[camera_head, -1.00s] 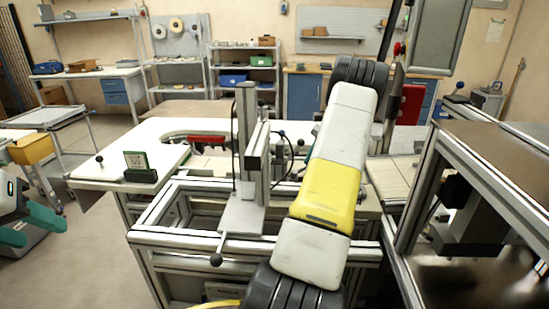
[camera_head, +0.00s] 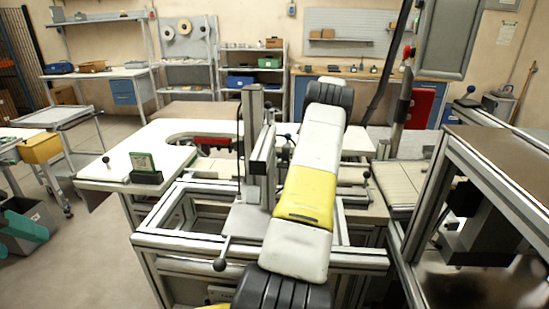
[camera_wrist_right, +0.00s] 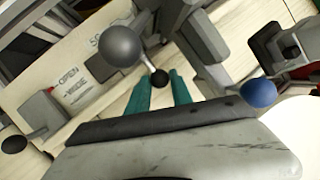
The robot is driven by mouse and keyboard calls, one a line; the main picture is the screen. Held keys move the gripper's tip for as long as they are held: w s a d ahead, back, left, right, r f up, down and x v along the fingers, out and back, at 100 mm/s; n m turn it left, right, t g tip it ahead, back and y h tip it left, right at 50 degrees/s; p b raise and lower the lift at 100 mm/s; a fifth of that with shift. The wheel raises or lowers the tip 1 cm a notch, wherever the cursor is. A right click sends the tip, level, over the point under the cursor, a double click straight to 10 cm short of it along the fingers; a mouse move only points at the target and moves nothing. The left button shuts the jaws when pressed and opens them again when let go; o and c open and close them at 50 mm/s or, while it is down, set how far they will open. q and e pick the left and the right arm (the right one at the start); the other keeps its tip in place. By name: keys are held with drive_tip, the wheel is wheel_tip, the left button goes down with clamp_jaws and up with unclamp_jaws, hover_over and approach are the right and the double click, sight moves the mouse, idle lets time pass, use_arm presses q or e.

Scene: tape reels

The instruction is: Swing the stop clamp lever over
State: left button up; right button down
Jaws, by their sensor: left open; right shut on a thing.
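My right gripper (camera_wrist_right: 159,90) has teal fingers in the right wrist view. They are closed around a black ball knob (camera_wrist_right: 160,78) at their tips. A metal rod with a larger grey ball (camera_wrist_right: 118,45) lies just beyond; how the two join is hard to tell. Red lettering with "OPEN" is on the pale plate (camera_wrist_right: 85,85) to its left. In the head view my white and yellow right arm crosses the middle and hides its gripper. My left gripper (camera_head: 20,228) is open, partly in view at the left edge, away from the bench.
In the wrist view a blue ball (camera_wrist_right: 258,92) stands at right and a dark knob (camera_wrist_right: 14,144) at left. In the head view a lever knob (camera_head: 220,264) sticks out at the front of the metal frame (camera_head: 190,241). A grey upright (camera_head: 252,140) stands left of my arm.

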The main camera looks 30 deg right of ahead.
drive_tip(key=shift+w+a, duration=0.25)
drive_tip(key=c, duration=1.1)
unclamp_jaws()
drive_tip(key=shift+c, duration=0.2)
drive_tip(key=shift+d, duration=0.1)
drive_tip(key=shift+d+r, duration=0.1)
drive_tip(key=shift+r, duration=0.1)
drive_tip(key=v, duration=0.7)
drive_tip(key=shift+r, duration=0.2)
drive_tip(key=shift+s, duration=0.1)
